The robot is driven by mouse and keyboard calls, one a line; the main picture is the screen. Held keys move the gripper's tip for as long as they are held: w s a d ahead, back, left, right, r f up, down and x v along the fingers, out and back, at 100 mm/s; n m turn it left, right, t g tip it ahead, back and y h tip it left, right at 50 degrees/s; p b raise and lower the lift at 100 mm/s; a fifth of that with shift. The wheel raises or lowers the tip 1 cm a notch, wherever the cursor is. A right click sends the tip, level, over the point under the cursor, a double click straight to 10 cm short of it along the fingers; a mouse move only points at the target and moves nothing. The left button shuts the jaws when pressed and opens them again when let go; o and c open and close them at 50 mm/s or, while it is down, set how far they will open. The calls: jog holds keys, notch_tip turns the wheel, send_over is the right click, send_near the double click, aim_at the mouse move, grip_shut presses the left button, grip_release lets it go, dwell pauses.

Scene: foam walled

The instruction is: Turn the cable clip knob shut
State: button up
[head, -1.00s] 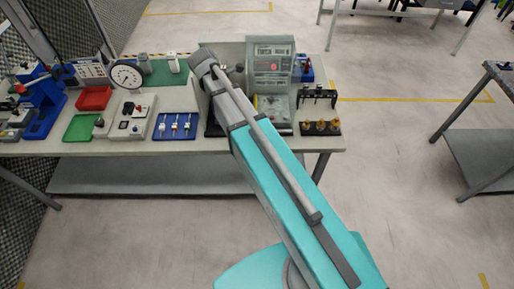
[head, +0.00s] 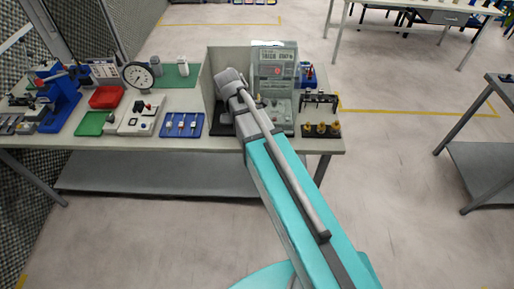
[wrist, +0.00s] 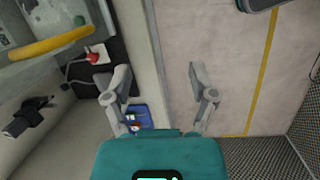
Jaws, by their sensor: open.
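My gripper (wrist: 160,92) is open and empty in the wrist view, its two fingers wide apart above the bench edge and floor. A small red knob (wrist: 96,53) on a dark base lies left of the left finger, apart from it. I cannot tell whether it is the cable clip knob. In the head view the grey walled station (head: 214,66) with the tester panel (head: 272,62) stands at the bench's right part. My arm's wrist is in front of it and hides part of its inside; my fingertips are not clear there.
A yellow bar (wrist: 52,44) crosses the wrist view's upper left. A blue tray (head: 182,124) lies left of the station. A black rack (head: 319,98) and a dark block with yellow pieces (head: 321,130) stand right of it.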

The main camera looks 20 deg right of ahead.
jog(key=s+d+f+m+y+b, duration=0.1)
jog(key=s+f+m+b, duration=0.3)
jog(key=m, duration=0.4)
jog(key=shift+s+d+f+y, duration=0.45)
jog(key=shift+s+f, duration=0.25)
jog(key=shift+s, duration=0.65)
jog(key=s+f+m+b, duration=0.1)
jog(key=s+m+b, duration=0.1)
jog(key=m, duration=0.1)
jog(key=s+f+m+y+b, duration=0.1)
jog(key=s+m, duration=0.1)
jog(key=shift+d+f, duration=0.3)
jog(key=shift+d, duration=0.05)
jog(key=shift+c, duration=0.2)
